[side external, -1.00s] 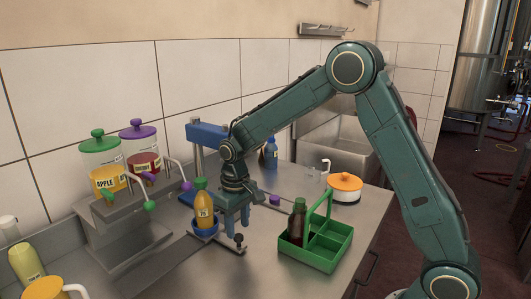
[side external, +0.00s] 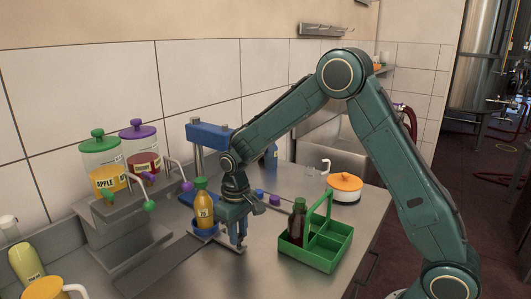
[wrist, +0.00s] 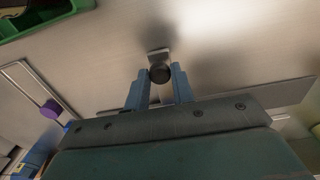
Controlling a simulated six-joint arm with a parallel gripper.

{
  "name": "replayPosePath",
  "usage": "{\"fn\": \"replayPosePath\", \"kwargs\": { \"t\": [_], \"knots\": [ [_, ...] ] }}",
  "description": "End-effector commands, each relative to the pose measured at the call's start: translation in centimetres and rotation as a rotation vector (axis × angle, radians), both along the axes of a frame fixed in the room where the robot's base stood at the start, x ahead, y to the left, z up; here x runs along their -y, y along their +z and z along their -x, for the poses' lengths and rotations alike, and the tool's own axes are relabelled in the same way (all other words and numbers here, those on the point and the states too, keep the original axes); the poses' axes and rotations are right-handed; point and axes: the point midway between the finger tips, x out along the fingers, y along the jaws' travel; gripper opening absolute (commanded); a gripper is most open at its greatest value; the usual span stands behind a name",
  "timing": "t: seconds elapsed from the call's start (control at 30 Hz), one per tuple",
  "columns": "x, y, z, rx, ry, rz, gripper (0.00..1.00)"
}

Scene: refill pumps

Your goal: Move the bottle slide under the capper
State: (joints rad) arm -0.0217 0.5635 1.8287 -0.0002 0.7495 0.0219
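The bottle slide is a blue cup (side external: 204,230) on a rail, with an orange-yellow bottle (side external: 204,212) upright in it; the bottle has a green top. The slide's dark knob (wrist: 160,73) is at its front end. The capper (side external: 208,134) is a blue head on a grey column behind the slide; my arm hides part of it. My gripper (side external: 240,238) is low at the front of the slide, right of the cup. In the wrist view its fingertips (wrist: 161,70) are on either side of the knob. I cannot tell whether they press on it.
A green crate (side external: 333,248) with a dark bottle (side external: 297,222) stands to the right. An orange-lidded pot (side external: 345,188) is behind it. Juice dispensers (side external: 106,170) with spouts stand to the left.

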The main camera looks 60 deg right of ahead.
Motion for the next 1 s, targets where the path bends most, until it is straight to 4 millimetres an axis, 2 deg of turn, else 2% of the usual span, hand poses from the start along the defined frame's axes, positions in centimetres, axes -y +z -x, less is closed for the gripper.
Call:
{"fn": "replayPosePath", "kwargs": {
  "t": [0.27,1.0],
  "knots": [
    [0.7,0.0,0.0,0.0,-0.003,0.001,0.1],
    [4.9,0.1,0.0,0.001,-0.002,0.001,0.1]
  ]
}}
